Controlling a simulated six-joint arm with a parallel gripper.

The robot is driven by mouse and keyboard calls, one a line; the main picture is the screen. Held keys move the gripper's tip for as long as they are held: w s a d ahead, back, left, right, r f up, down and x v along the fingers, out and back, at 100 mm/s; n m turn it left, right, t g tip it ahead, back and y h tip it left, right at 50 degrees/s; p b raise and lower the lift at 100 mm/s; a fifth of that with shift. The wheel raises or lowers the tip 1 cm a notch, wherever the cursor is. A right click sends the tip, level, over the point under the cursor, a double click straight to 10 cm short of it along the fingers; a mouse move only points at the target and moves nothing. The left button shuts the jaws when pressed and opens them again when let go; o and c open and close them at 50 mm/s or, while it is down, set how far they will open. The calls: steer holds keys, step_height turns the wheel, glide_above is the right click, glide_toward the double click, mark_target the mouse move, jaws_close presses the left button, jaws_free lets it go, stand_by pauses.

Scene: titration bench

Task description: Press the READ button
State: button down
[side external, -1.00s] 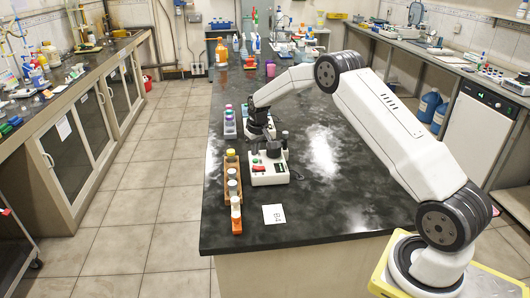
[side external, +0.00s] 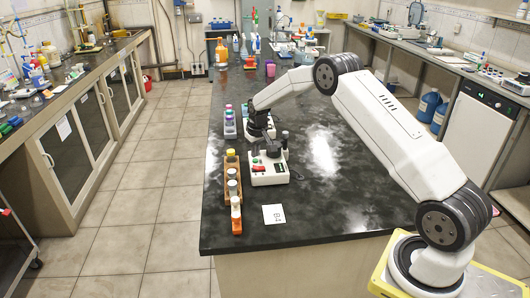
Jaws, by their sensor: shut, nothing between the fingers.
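A white instrument (side external: 269,177) stands on the dark bench top, with a small red part and a green part on its front. I cannot make out which part is the READ button; the lettering is too small. My gripper (side external: 272,152) points down at the instrument's top, close above or touching it; I cannot tell which. Its fingers are dark, small and partly lost against the dark parts of the instrument. They look shut, with nothing seen between them.
A wooden rack (side external: 232,183) with several capped vials stands just left of the instrument. Another vial rack (side external: 229,124) is farther back. A white card marked B4 (side external: 274,214) lies in front. The bench top (side external: 340,200) to the right is clear.

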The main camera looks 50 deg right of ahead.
mark_target(255, 162)
steer(key=shift+f, duration=0.75)
stand_by(0.4)
steer(key=shift+r, duration=3.8)
steer(key=s+a+r+n, duration=0.2)
steer(key=s+a+r, duration=0.1)
steer(key=s+a, duration=1.35)
steer(key=s, duration=0.4)
steer(key=s+a+f+n, duration=0.1)
steer(key=s+a, duration=0.3)
steer(key=s, duration=0.4)
steer(key=shift+s+t, duration=0.25)
steer(key=shift+t, duration=0.15)
